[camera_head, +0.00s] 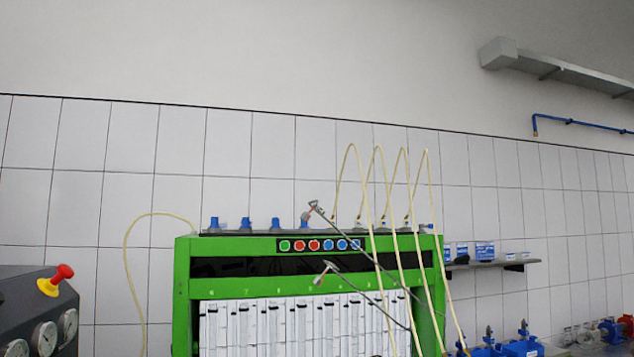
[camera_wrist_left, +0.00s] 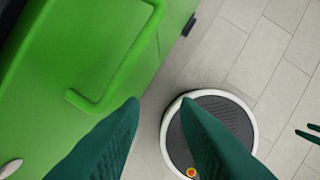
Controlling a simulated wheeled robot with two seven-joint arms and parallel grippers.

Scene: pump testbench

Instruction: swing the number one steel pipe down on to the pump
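Two thin steel pipes with metal end fittings stick up at a slant in front of the green testbench (camera_head: 184,290) in the head view. The upper pipe (camera_head: 335,233) rises past the row of buttons. The lower pipe (camera_head: 362,292) is in front of the white panels. I cannot tell which is number one. The pump under them is out of view. My left gripper (camera_wrist_left: 160,104) shows in the left wrist view with its dark green fingers apart and nothing between them. Dark green prongs at that view's right edge look like my right gripper (camera_wrist_left: 309,133), too small to judge.
A green handle (camera_wrist_left: 127,62) on a green panel is close to my left gripper. Pale hoses (camera_head: 381,190) loop above the bench. A dark console (camera_head: 22,300) with a red knob (camera_head: 63,272) is at left. Blue pumps (camera_head: 522,347) are at lower right.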

